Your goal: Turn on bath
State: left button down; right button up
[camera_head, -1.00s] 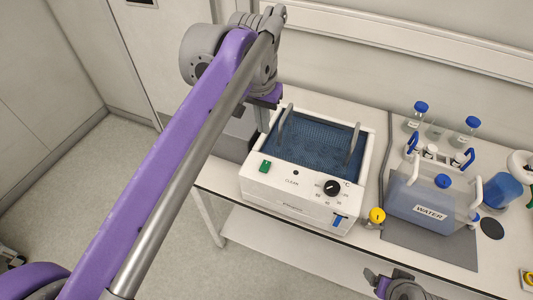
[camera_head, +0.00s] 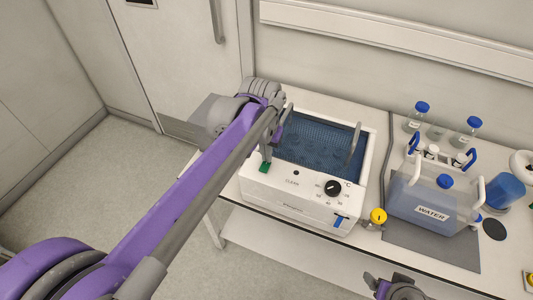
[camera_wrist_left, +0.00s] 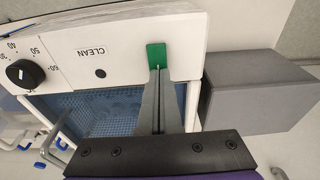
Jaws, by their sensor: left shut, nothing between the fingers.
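The bath (camera_head: 300,200) is a white box on the bench with a blue mesh basin (camera_head: 317,140) and two wire handles. Its front panel has a green switch (camera_head: 265,167), a "CLEAN" label and a black dial (camera_head: 332,188). The green switch also shows in the left wrist view (camera_wrist_left: 156,54). My left gripper (camera_head: 264,157) is shut and empty, its tips at the switch's upper edge in the head view. In the wrist view its fingertips (camera_wrist_left: 158,70) overlap the switch's near edge; contact is not certain. My right gripper (camera_head: 378,283) is partly in view at the bottom.
A water container (camera_head: 432,205) stands right of the bath on a grey mat, with blue-capped bottles (camera_head: 465,133) behind it. A yellow-topped valve (camera_head: 378,217) sits between them. A grey box (camera_wrist_left: 255,90) stands beside the bath.

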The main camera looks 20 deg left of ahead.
pick_arm(q)
jog(key=shift+w+f+g, duration=0.1)
jog(key=shift+f+g, duration=0.2)
jog(key=shift+g, duration=0.1)
jog(key=shift+r, duration=0.1)
jog(key=shift+s+r, duration=0.2)
jog(key=shift+s, duration=0.6)
jog(key=shift+r, duration=0.1)
jog(key=shift+w+r+p, duration=0.1)
jog(key=shift+r+p, duration=0.25)
jog(key=shift+p, duration=0.05)
jog(key=r, duration=0.1)
jog(key=r+p, duration=0.2)
jog(key=shift+w+r, duration=0.1)
jog(key=shift+w, duration=0.15)
notch_tip(320, 180, up, 10)
jog(key=w, duration=0.1)
jog(key=shift+w+p, duration=0.2)
jog(key=shift+p, duration=0.1)
